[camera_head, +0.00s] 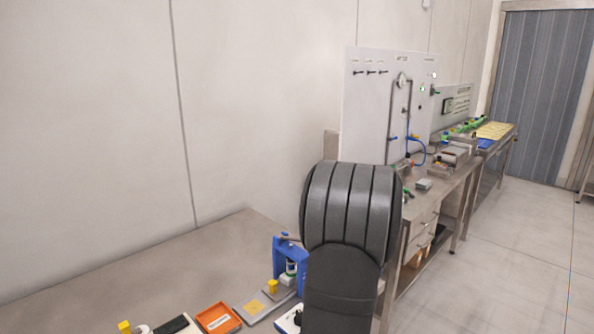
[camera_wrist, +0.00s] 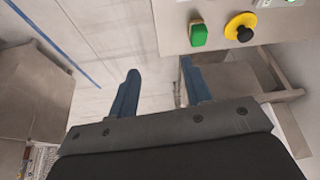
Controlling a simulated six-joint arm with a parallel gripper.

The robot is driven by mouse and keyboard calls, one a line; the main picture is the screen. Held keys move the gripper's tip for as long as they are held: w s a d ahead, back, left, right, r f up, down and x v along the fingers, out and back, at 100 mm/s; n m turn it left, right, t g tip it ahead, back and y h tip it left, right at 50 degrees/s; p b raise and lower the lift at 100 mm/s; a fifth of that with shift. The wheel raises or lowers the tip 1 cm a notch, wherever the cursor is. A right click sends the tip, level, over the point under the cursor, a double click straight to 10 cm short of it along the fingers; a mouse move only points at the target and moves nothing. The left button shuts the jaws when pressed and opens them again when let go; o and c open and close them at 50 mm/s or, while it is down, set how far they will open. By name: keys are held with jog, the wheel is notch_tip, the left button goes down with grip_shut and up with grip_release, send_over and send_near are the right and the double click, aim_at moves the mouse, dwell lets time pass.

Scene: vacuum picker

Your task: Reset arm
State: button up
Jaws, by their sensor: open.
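My gripper (camera_wrist: 160,90) shows in the wrist view with its two blue fingers apart and nothing between them. Pale floor shows beyond the fingers. In the head view my dark grey arm link stands in the lower middle and hides part of the bench; the gripper itself does not show there.
A steel bench (camera_head: 205,262) holds an orange tray (camera_head: 218,318) and a blue stand (camera_head: 290,250). A white panel with pipes (camera_head: 372,110) stands behind. In the wrist view, a panel with a green button (camera_wrist: 198,34) and a yellow-and-black knob (camera_wrist: 241,27) is close beyond the fingers. Open floor (camera_head: 520,260) lies right.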

jog(key=s+a+n, duration=0.2)
jog(key=a, duration=1.6)
jog(key=s+a+f+n+y, duration=0.1)
jog(key=s+a+n, duration=0.1)
jog(key=a, duration=1.6)
jog(key=shift+s+f+t, duration=0.2)
jog(key=shift+s+t, duration=0.2)
jog(key=shift+s, duration=0.4)
